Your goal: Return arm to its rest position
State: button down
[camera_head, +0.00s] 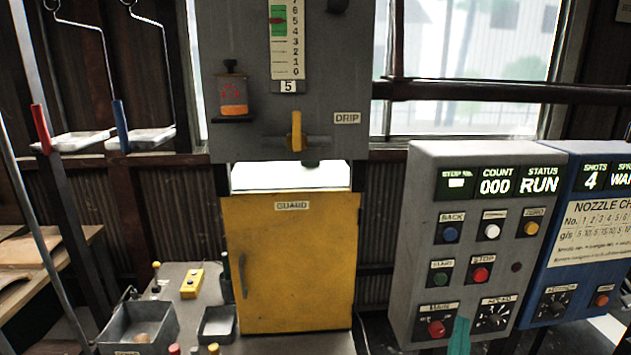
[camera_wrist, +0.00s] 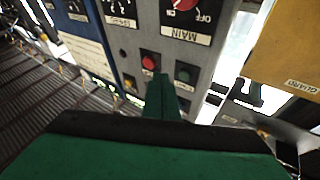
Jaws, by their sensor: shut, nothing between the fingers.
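My gripper (camera_head: 460,336) shows as a teal tip at the bottom of the head view, in front of the lower edge of the grey control panel (camera_head: 424,190). In the wrist view my gripper (camera_wrist: 162,92) is shut and empty, its green fingers together and pointing at the same panel, which appears upside down. Its tip overlaps the area just below a red button (camera_wrist: 148,61) in that picture. I cannot tell whether it touches the panel. Most of my arm is outside the head view.
The grey panel's display (camera_head: 497,181) reads COUNT 000 and STATUS RUN. A blue panel (camera_head: 590,240) stands close on its right. A closed yellow guard door (camera_head: 295,270) is left of it, under a grey machine housing (camera_head: 225,50). Grey bins (camera_head: 137,322) and hanging trays (camera_head: 82,140) are farther left.

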jog(key=s+a+f+n+g+y, duration=0.1)
jog(key=s+a+f+n+y, duration=0.15)
jog(key=s+a+f, duration=0.5)
jog(key=s+a+f+n+y, duration=0.1)
jog(key=s+a+f+y, duration=0.25)
jog(key=a+f, duration=0.75)
jog(key=s+a+f+n+g+y, duration=0.1)
jog(key=s+a+f, duration=0.1)
jog(key=s, duration=0.6)
jog(key=s+a+f+n+g+y, duration=0.1)
jog(key=s+a+f, duration=0.2)
jog(key=s, duration=0.5)
jog(key=s+a+f+n+g+y, duration=0.1)
jog(key=s+a+f+y, duration=0.1)
jog(key=s, duration=0.6)
jog(key=shift+a+f+n, duration=0.35)
jog(key=shift+a+f, duration=0.35)
jog(key=shift+a, duration=0.6)
jog(key=shift+w, duration=0.1)
dwell(2.4)
